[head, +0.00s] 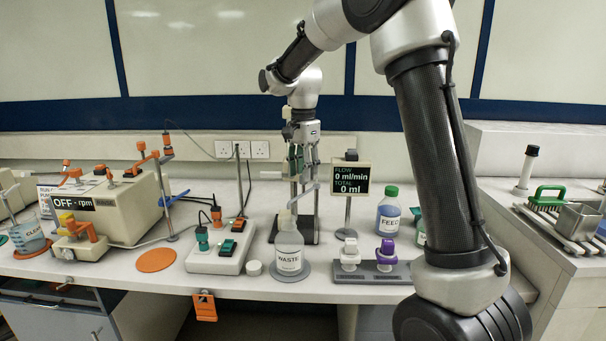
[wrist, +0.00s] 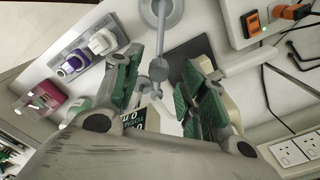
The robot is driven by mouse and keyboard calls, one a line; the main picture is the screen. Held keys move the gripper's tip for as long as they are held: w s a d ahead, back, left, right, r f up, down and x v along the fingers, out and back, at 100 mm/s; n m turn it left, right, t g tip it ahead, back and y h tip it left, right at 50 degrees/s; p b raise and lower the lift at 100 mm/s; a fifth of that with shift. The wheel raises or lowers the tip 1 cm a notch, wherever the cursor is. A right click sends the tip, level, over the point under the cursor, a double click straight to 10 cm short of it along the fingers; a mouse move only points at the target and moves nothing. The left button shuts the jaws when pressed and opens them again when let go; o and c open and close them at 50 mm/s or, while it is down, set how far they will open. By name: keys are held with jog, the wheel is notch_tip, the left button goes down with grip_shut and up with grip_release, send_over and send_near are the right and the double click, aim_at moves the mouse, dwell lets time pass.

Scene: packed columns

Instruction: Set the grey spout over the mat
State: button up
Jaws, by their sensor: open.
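The grey spout (head: 305,194) is a slim bent tube on a stand with a black base plate (head: 309,230). Its outer end hangs over the clear WASTE bottle (head: 289,251), which stands on a grey disc. A flat round orange mat (head: 157,260) lies bare on the bench, left of the bottle. My gripper (head: 301,165) is open and points down above the spout and stand. In the wrist view, the open green-padded fingers of my gripper (wrist: 158,100) have the spout's grey joint (wrist: 158,72) between or just beyond them; contact cannot be told.
A white switch box (head: 222,250) with cables lies between mat and bottle. A thin post (head: 168,200) and the pump unit (head: 110,212) stand near the mat. The flow display (head: 350,179), FEED bottle (head: 388,215) and a rack with white and purple fittings (head: 372,270) are to the right.

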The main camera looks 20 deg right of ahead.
notch_tip(320, 180, up, 11)
jog(key=shift+f, duration=0.15)
dwell(0.4)
jog(key=f+n, duration=0.1)
jog(key=n, duration=0.1)
jog(key=f+n, duration=0.2)
jog(key=n, duration=0.1)
jog(key=shift+s+f, duration=0.15)
jog(key=shift+s, duration=0.05)
jog(key=s+d+f+n+t, duration=0.1)
jog(key=s+d+n, duration=0.2)
jog(key=s, duration=0.7)
jog(key=s+d+f+n+t, duration=0.1)
jog(key=s+d+n+t, duration=0.1)
jog(key=s, duration=0.9)
jog(key=s+d+f+n+t, duration=0.1)
jog(key=s+d+n, duration=0.2)
jog(key=s, duration=0.8)
jog(key=shift+s+d+f+n, duration=0.15)
jog(key=shift+d+n, duration=0.25)
